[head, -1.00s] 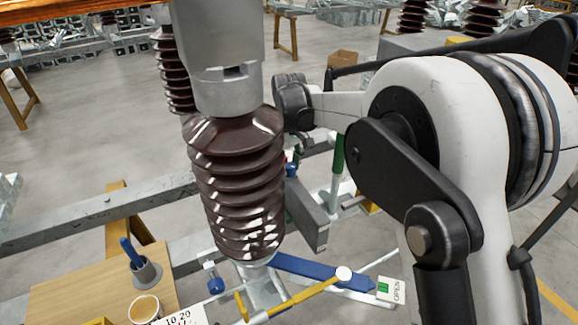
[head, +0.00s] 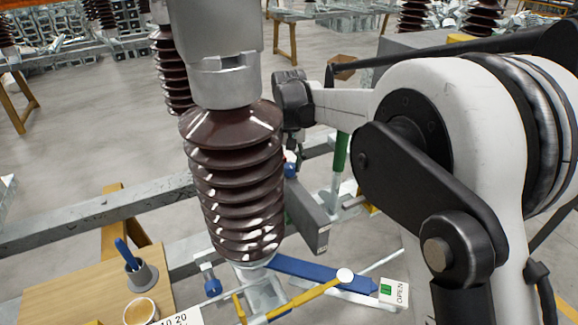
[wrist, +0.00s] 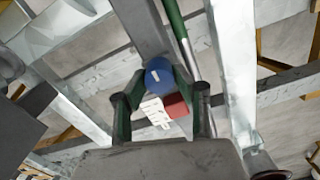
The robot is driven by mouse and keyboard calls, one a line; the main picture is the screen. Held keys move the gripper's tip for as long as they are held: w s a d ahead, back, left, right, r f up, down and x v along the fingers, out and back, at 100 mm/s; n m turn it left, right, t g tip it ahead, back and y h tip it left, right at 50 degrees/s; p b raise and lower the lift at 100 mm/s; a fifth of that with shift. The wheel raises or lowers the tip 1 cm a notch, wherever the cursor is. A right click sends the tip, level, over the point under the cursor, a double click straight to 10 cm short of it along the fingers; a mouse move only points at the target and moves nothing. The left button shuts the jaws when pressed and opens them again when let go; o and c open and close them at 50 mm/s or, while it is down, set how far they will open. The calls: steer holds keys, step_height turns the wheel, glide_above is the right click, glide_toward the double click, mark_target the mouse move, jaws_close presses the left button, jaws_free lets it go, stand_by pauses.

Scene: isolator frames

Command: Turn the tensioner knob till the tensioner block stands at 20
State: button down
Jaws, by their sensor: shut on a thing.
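The blue tensioner knob (wrist: 159,76), with a white mark on its face, sits between the two dark green fingers of my gripper (wrist: 160,88) in the wrist view. The fingers are shut on it. Just below the knob shows the red tensioner block (wrist: 177,105), beside a white scale plate (wrist: 155,113). The scale's figures are too small to read, so I cannot tell the block's reading. In the head view the blue knob (head: 290,170) shows just right of the brown insulator, below my wrist; the fingers are mostly hidden there.
The ribbed brown insulator (head: 235,185) stands close left of my wrist. A grey beam (head: 308,217) and a green-and-white rod (head: 340,165) lie near the knob. A blue bar (head: 320,274), a yellow lever (head: 300,299) and an OPEN sign (head: 394,291) are lower down.

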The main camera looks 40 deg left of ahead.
mark_target(290, 164)
stand_by(0.3)
steer(key=c, duration=1.4)
jaws_free()
step_height(290, 164, up, 12)
steer(key=shift+d, duration=0.1)
